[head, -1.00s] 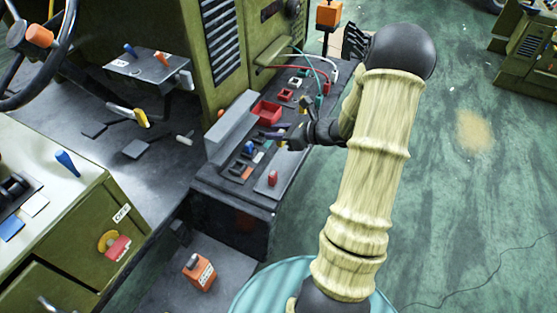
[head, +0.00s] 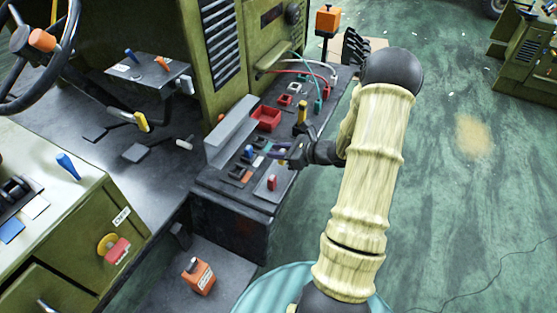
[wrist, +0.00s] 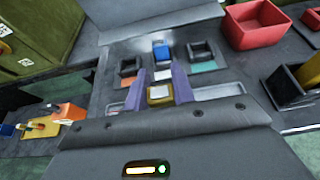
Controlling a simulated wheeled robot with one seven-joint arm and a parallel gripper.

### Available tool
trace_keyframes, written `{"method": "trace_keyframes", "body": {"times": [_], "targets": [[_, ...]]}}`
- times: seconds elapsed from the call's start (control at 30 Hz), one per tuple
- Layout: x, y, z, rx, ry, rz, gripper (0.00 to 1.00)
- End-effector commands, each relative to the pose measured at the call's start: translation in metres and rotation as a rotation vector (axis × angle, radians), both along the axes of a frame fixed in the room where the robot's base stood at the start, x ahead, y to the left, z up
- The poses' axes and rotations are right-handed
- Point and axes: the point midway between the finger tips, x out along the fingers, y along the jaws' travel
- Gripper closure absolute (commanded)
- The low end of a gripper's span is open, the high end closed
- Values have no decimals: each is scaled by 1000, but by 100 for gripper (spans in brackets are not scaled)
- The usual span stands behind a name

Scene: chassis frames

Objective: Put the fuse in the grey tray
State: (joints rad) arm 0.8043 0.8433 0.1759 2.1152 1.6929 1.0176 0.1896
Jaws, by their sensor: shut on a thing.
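My gripper (wrist: 159,88) is shut on a small yellow fuse with a white top (wrist: 159,92), held between the two purple fingers. In the head view my gripper (head: 283,152) is low over the near part of the dark panel, and the fuse is hard to make out there. A shallow light-grey rimmed tray (wrist: 220,91) shows on both sides of the fingers in the wrist view. The fuse appears over its middle. I cannot tell whether the fuse touches the tray floor, and the palm hides the near part.
A blue block (wrist: 161,51) stands beyond the fingers, between dark sockets with coloured patches. A red bin (head: 267,117) and an upright yellow-topped piece (head: 302,112) stand farther along the panel (head: 210,180). A red piece (head: 272,182) is near its front end. A grey upright wall borders the left.

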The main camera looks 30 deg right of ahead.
Motion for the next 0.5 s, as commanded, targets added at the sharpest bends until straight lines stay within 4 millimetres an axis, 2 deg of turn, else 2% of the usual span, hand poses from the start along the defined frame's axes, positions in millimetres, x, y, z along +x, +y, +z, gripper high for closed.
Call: {"method": "trace_keyframes", "body": {"times": [0.3,0.5], "targets": [[-1,-1,-36,2,3,-2,97],[0,-1,-41,-1,0,-2,97]]}}
